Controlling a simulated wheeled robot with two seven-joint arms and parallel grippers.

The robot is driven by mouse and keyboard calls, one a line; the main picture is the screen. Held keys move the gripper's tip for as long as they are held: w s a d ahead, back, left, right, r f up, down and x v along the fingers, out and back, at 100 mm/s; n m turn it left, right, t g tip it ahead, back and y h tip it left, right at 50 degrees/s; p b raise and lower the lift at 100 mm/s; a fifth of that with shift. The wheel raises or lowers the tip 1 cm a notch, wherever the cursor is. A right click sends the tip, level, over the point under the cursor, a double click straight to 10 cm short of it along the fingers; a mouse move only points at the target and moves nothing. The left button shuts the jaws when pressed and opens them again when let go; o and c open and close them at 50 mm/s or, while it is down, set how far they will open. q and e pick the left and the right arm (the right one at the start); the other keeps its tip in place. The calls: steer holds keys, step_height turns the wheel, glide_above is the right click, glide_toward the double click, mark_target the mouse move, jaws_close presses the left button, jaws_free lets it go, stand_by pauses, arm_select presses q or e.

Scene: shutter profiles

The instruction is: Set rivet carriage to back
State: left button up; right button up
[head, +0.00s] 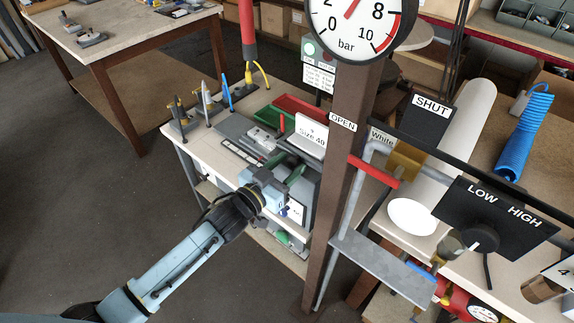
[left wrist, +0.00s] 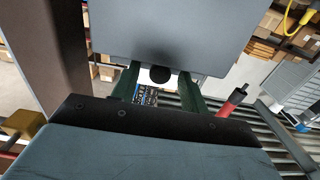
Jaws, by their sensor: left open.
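My left gripper (head: 285,167) reaches in from the lower left in the head view, over the front of a grey bench machine (head: 245,138). Its two green fingers are apart. In the left wrist view the open fingers (left wrist: 160,92) point at a grey block (left wrist: 175,30) with a round black knob (left wrist: 160,75) at its lower edge. The knob shows between the fingers, and I cannot tell whether they touch it. I cannot say for certain which part is the rivet carriage, since my gripper hides part of the machine. My right gripper is not in view.
A brown post (head: 345,170) with a pressure gauge (head: 355,22) stands just right of the machine. A white "Size 40" sign (head: 311,135) stands behind my fingers. A red-handled lever (left wrist: 232,102) is close by in the left wrist view. Floor at left is clear.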

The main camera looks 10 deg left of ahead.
arm_select(q)
steer(key=b+v, duration=0.1)
steer(key=v, duration=1.2)
steer(key=shift+s, duration=0.15)
steer(key=shift+a, duration=0.1)
steer(key=s+a+f+n+g+y+b, duration=0.1)
steer(key=s+a+f+g+y+b, duration=0.15)
steer(key=f, duration=0.85)
steer(key=s+a+f+n+g+y+b, duration=0.1)
steer(key=s+a+f+y, duration=0.15)
steer(key=f, duration=0.85)
steer(key=s+a+f+n+g+y+b, duration=0.15)
steer(key=a+f, duration=0.25)
steer(key=f, duration=0.7)
steer(key=s+f+g+y+b, duration=0.1)
steer(key=s+f+g, duration=0.4)
steer(key=s+f, duration=0.6)
steer(key=s+f+g+y+b, duration=0.1)
steer(key=s+f+g+b, duration=0.2)
steer(key=s+f, duration=0.8)
steer(key=s+g, duration=0.1)
steer(key=s, duration=0.6)
steer(key=shift+s+f+g, duration=0.15)
steer(key=shift+s+g, duration=0.05)
steer(key=shift+g, duration=0.2)
